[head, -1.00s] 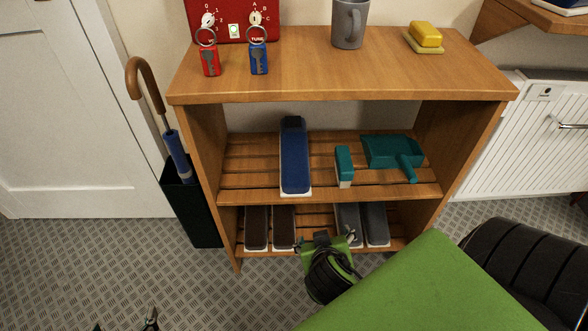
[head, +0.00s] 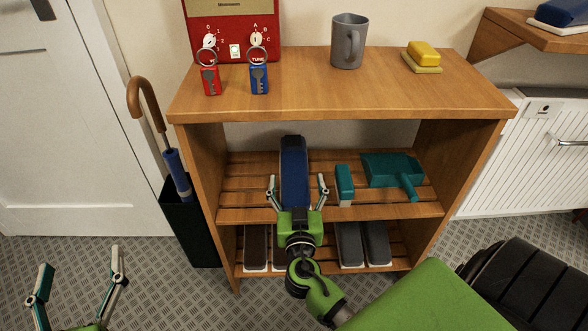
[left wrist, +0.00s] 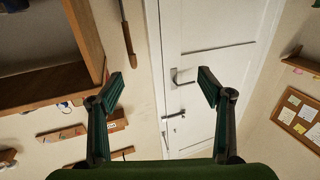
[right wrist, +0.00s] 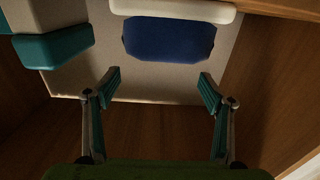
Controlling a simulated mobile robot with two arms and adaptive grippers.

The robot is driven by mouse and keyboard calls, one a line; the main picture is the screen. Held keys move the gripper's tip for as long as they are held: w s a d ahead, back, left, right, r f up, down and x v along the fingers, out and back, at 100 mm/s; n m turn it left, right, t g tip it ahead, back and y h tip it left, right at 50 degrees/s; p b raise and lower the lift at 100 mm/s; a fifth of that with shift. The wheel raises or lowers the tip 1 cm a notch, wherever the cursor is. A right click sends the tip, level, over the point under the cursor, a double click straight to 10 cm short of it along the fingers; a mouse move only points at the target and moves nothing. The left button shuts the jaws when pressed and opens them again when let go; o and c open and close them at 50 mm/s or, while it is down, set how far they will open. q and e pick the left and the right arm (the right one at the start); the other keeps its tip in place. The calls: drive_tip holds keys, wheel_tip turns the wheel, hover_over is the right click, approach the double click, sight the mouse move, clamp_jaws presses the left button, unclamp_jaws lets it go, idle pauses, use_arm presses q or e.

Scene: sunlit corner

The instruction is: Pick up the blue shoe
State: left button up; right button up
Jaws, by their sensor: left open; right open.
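The blue shoe (head: 294,172) lies on the middle slatted shelf, its long side pointing into the shelf. My right gripper (head: 298,190) is open at the front of that shelf, with a finger on either side of the shoe's near end in the head view. In the right wrist view the shoe's blue end (right wrist: 169,40) with a pale sole is ahead of the open fingers (right wrist: 155,88), with nothing between them. My left gripper (head: 78,270) is open and empty, low over the floor at the left. The left wrist view (left wrist: 160,85) shows it facing a white door.
A teal brush (head: 345,184) and a teal dustpan (head: 392,171) lie right of the shoe. Brown shoes (head: 256,246) and grey shoes (head: 349,244) fill the bottom shelf. An umbrella stand (head: 190,225) stands left of the wooden unit (head: 340,97).

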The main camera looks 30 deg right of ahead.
sight(294, 162)
drive_tip(key=x, duration=0.7)
drive_tip(key=shift+w+d+f, duration=0.1)
drive_tip(key=shift+w+f, duration=0.2)
drive_tip(key=shift+w, duration=0.05)
drive_tip(key=c, duration=1.4)
